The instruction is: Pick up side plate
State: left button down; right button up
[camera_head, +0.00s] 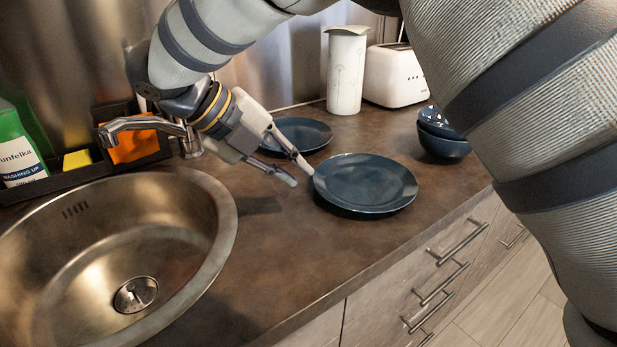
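Two dark blue plates lie on the brown countertop. The nearer plate (366,182) is in the middle of the head view and looks larger. The farther plate (303,133) lies behind it to the left, looks smaller, and is partly hidden by my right gripper. Which one is the side plate is not marked. My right gripper (301,176) points down to the right, with its fingers apart and nothing between them. One fingertip is at the left rim of the nearer plate; whether it touches cannot be told. My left gripper is not in view.
A round metal sink (60,255) with a faucet (140,124) is at the left. Stacked blue bowls (443,146) stand to the right of the plates. A white canister (346,75) and a toaster (392,78) stand behind. The counter's front edge is near, above drawers.

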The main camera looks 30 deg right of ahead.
aim_at(329, 196)
jog(key=x, duration=0.8)
jog(key=shift+d+f, duration=0.25)
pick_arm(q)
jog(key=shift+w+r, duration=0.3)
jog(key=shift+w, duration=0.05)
pick_arm(e)
grip_shut()
